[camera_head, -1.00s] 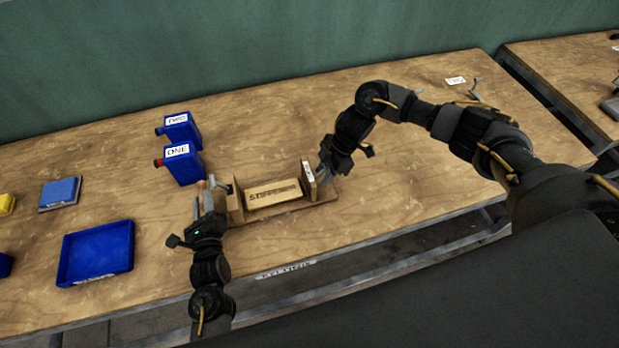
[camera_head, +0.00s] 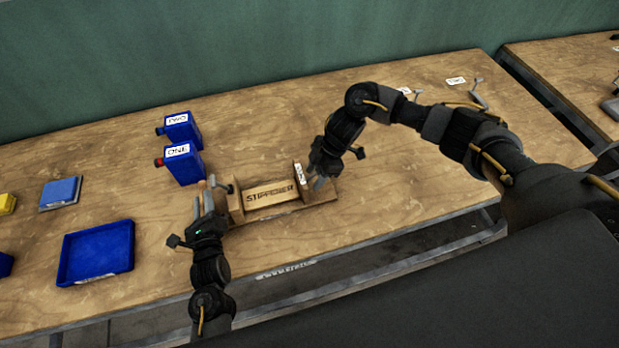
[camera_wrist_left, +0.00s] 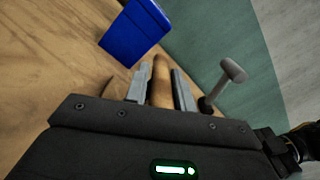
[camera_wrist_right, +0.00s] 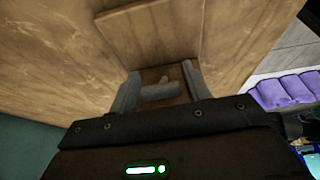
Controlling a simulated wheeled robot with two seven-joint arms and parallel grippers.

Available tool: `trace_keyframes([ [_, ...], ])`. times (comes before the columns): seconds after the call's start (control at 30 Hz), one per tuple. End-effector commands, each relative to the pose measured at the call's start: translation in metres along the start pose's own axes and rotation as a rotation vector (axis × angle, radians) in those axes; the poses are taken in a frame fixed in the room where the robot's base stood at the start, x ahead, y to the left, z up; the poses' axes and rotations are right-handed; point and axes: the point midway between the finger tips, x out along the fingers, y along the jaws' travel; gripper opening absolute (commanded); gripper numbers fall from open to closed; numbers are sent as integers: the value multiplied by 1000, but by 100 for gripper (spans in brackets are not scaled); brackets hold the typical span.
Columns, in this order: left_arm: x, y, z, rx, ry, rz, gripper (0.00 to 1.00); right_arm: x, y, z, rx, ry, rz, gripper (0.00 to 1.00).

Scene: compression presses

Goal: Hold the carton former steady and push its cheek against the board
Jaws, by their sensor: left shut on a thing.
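The carton former is a wooden base (camera_head: 322,196) on the table, with an upright wall at its left end. A board marked "STIFFENER" (camera_head: 269,193) lies between that wall and the upright cheek (camera_head: 299,175), which bears a white label. The cheek stands at or very near the board's right end; contact is unclear. My left gripper (camera_head: 206,190) is shut on a round wooden post (camera_wrist_left: 161,80) at the former's left end. My right gripper (camera_head: 314,181) is at the cheek's right side. Its fingers (camera_wrist_right: 160,90) stand apart, with a grey knob-like part between them.
Blue containers ONE (camera_head: 184,165) and TWO (camera_head: 182,129) stand behind the former's left end. A blue tray (camera_head: 97,252) and a blue block (camera_head: 60,192) lie to the left. The table right of the former is mostly clear.

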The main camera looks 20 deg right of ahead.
Motion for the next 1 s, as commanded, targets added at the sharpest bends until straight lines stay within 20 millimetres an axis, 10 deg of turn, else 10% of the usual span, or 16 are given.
trace_keyframes([
  [0.47,-1,1,-1,-2,3,3,0,-11,1,2,2,-2,2,58],
  [1.0,-1,2,-1,-2,3,3,0,-109,1,2,-1,-3,1,58],
])
